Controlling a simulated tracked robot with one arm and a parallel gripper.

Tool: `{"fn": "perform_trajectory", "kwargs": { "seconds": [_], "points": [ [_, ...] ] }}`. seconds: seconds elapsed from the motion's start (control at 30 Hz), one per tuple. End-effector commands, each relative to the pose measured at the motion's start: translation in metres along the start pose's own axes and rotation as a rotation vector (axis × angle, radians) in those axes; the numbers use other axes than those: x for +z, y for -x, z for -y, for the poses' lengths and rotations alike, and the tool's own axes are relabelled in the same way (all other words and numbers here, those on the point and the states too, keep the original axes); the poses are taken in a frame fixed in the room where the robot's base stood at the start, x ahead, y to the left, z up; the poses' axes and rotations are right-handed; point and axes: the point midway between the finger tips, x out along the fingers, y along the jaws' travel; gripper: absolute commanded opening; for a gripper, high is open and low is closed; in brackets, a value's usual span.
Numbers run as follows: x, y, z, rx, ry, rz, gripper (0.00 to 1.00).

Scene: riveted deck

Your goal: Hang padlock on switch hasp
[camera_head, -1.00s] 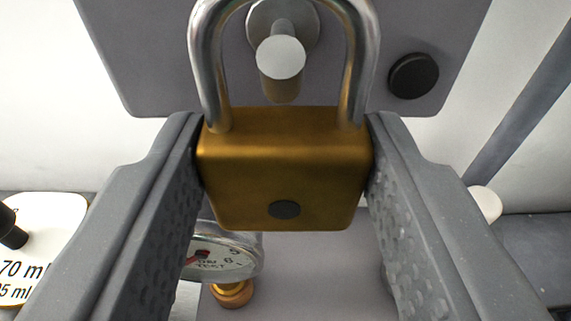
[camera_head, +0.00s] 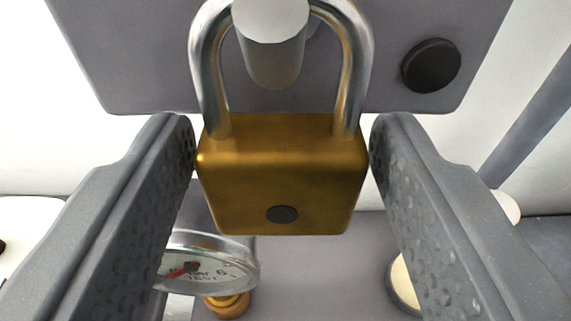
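The padlock (camera_head: 283,185) has a brass body and a steel shackle (camera_head: 357,70). It is upright in the middle of the view. A pale metal peg (camera_head: 273,60) sticks out from a grey plate (camera_head: 140,60) and shows inside the shackle loop, its end in front of the shackle's upper part. The top of the shackle is cut off by the frame edge. My gripper (camera_head: 283,150) has one finger on each side of the brass body. The fingers stand slightly apart from it, with thin gaps.
A black round knob (camera_head: 431,66) sits on the plate, right of the peg. A dial gauge (camera_head: 210,265) with a brass fitting (camera_head: 228,304) is below left of the padlock. A cream round object (camera_head: 404,285) is partly hidden behind my right finger. A pale wall lies behind.

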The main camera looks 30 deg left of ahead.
Motion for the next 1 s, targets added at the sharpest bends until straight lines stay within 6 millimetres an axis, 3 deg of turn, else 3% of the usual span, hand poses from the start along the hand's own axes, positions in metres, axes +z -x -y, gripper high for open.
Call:
{"fn": "perform_trajectory", "kwargs": {
  "seconds": [0.47, 1.0],
  "points": [
    [0.000, 0.006, 0.000, 0.000, 0.000, 0.000, 0.67],
    [0.001, 0.080, 0.000, 0.000, 0.000, 0.002, 0.67]
  ]
}}
